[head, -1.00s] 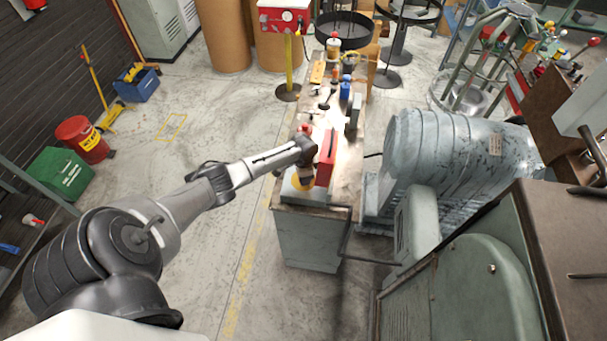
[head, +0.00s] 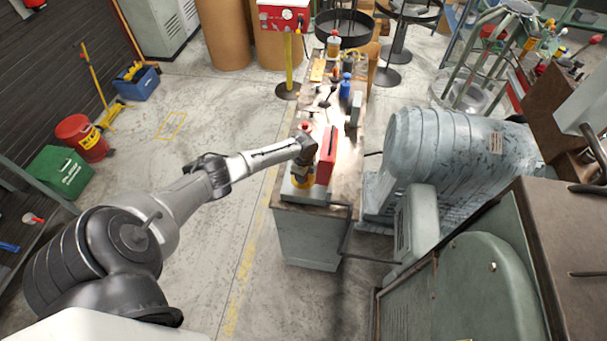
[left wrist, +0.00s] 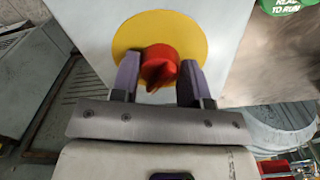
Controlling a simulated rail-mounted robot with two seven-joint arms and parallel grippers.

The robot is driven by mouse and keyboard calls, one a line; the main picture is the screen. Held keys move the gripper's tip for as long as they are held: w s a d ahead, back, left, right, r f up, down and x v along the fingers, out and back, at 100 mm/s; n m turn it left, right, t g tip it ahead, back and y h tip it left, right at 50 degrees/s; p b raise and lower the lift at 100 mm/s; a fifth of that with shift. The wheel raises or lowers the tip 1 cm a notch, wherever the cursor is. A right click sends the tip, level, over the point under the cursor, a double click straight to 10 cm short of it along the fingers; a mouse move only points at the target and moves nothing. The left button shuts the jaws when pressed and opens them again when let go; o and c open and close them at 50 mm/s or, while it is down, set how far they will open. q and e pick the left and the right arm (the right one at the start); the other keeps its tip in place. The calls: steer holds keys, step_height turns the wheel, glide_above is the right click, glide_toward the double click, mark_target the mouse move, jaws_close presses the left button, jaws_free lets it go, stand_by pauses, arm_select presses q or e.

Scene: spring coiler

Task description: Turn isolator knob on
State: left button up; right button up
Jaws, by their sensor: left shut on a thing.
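The isolator knob (left wrist: 160,66) is red, on a round yellow plate (left wrist: 196,30), on the face of a light grey box (left wrist: 235,15) in the left wrist view. My left gripper (left wrist: 160,78) has one finger on each side of the knob and is shut on it. The knob's ridge points down and a little left in that view. In the head view my left gripper (head: 303,160) is at the near end of the bench, by the yellow plate (head: 301,182); the knob is hidden there. My right gripper is not in view.
A red box (head: 327,155) stands close to the right of my left gripper on the narrow bench (head: 318,258). Several tools and bottles lie farther along it. A large grey machine (head: 460,150) stands to the right.

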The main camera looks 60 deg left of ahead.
arm_select(q)
steer(key=shift+m, duration=0.4)
steer(key=o, duration=0.9)
steer(key=shift+r, duration=0.25)
step_height(320, 180, up, 13)
steer(key=shift+r+p, duration=0.15)
steer(key=shift+p, duration=0.45)
stand_by(0.4)
